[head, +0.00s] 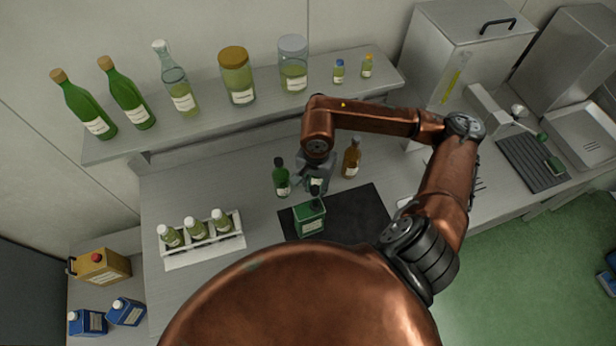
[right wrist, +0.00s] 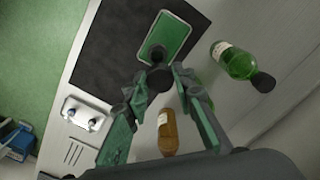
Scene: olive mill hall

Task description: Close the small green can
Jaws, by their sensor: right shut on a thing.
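The small green can (head: 309,218) stands on the black mat in the head view. In the right wrist view its green top (right wrist: 171,36) shows, with a dark round neck or opening (right wrist: 157,53) near its edge. My right gripper (head: 316,188) is just behind and above the can, pointing down. In the right wrist view the fingertips (right wrist: 159,80) are shut on a small round black cap (right wrist: 158,77). The cap appears beside the can's neck and apart from it in that view; its exact height above the can is hard to tell. My left gripper is not in view.
A dark green bottle (head: 281,180) and a brown bottle (head: 351,160) stand close on either side of the right gripper. A white rack (head: 205,251) with small jars is at left. The black mat (head: 355,212) has bare room right of the can.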

